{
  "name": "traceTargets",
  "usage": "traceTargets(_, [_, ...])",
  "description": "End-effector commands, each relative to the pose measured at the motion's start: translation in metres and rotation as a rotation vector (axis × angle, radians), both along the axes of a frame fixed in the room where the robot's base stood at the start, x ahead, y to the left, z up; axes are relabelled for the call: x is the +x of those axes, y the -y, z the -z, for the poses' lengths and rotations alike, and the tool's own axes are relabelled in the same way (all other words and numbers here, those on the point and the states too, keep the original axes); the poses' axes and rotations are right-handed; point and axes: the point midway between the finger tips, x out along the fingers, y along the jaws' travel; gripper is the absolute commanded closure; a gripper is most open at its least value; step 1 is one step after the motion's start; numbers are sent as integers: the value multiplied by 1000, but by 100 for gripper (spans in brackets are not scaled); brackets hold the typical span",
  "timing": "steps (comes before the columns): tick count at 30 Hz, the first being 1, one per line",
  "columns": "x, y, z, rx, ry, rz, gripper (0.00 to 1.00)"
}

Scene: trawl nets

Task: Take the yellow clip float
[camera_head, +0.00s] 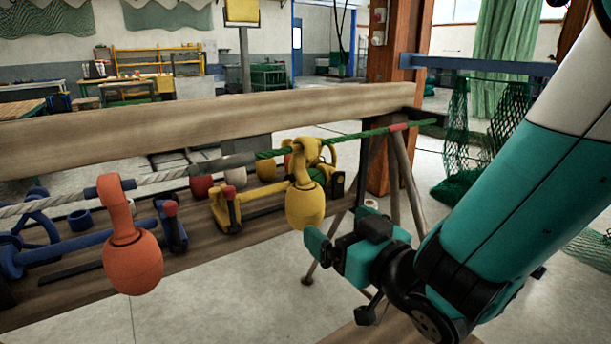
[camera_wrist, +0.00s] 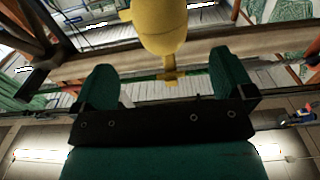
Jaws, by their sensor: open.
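The yellow clip float (camera_head: 305,203) hangs by its clip from a green rope in front of the wooden rail. In the wrist view the yellow float (camera_wrist: 160,25) is at the top centre, just beyond the fingers. My gripper (camera_head: 322,245) is close below and right of the float in the head view. In the wrist view my gripper (camera_wrist: 165,88) has its two teal fingers apart, with nothing held between them. Whether a finger touches the float I cannot tell.
An orange clip float (camera_head: 132,262) hangs on the rope to the left. The wooden rail (camera_head: 200,118) runs behind the rope. A lower plank (camera_head: 75,298) carries blue and yellow tools. A wooden post (camera_head: 388,130) and green netting (camera_head: 470,130) stand right. Floor shows below the float.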

Motion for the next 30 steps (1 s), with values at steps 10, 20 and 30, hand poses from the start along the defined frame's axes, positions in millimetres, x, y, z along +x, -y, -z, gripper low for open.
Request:
traceTargets(10, [37,-28,-3,-2,0,-9,0])
traceTargets(20, [60,-42,-3,-3,-1,-9,0])
traceTargets(30, [82,-57,2,-1,0,-9,0])
